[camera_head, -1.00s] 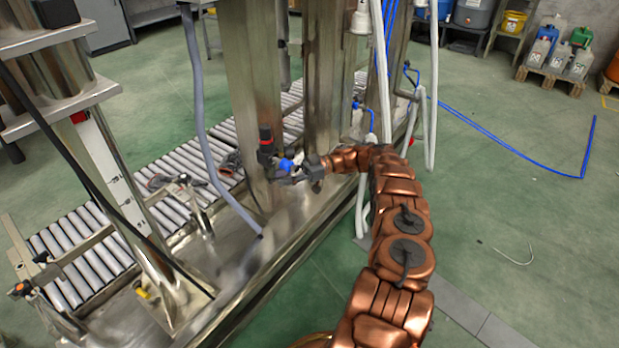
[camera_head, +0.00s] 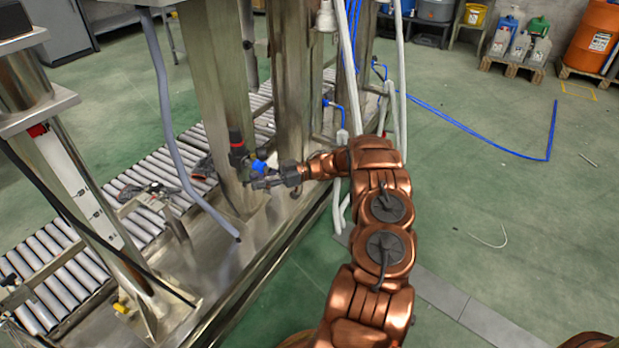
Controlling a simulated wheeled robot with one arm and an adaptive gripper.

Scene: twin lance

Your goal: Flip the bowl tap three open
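A small tap with a blue part (camera_head: 259,167) and a black and red fitting (camera_head: 237,146) sits on the front of a steel column (camera_head: 214,95). My gripper (camera_head: 256,184) is at the tap, just below and right of the blue part. Its dark fingers point left toward the column. At this size I cannot tell whether the fingers touch the tap or hold any part of it. Part of the tap is hidden behind the fingers.
A grey hose (camera_head: 170,115) hangs left of the column down to the steel base. A roller conveyor (camera_head: 135,180) runs behind. White pipes (camera_head: 400,90) stand behind my arm. A blue hose (camera_head: 480,137) lies on the green floor at the right, which is mostly clear.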

